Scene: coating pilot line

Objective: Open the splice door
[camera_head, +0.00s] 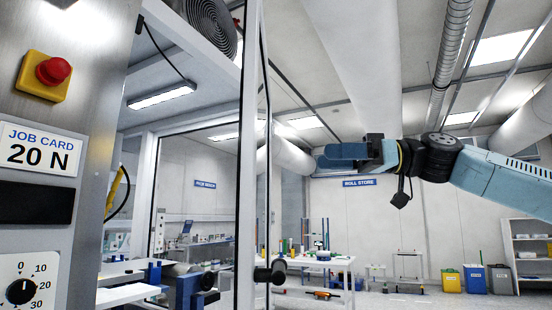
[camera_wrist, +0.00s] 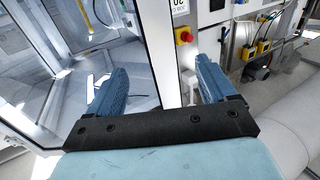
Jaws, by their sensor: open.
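The splice door appears to be the tall glass panel in a white frame (camera_head: 248,180), seen nearly edge-on in the head view; I cannot tell whether it is fully shut. A black handle (camera_head: 270,272) sticks out low on its edge. My gripper (camera_head: 322,156) is to the right of the door and well above the handle, apart from both. In the wrist view my gripper (camera_wrist: 160,68) is open, its two blue fingers wide apart with nothing between them touching. A white frame post (camera_wrist: 158,45) shows beyond the gap. The handle cannot be made out there.
A steel panel with a red stop button (camera_head: 54,70), a job card reading 20 N (camera_head: 40,148) and a dial (camera_head: 20,291) stands at the left. A table (camera_head: 325,262), bins (camera_head: 475,279) and a shelf (camera_head: 530,255) stand farther back. The space around my gripper looks clear.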

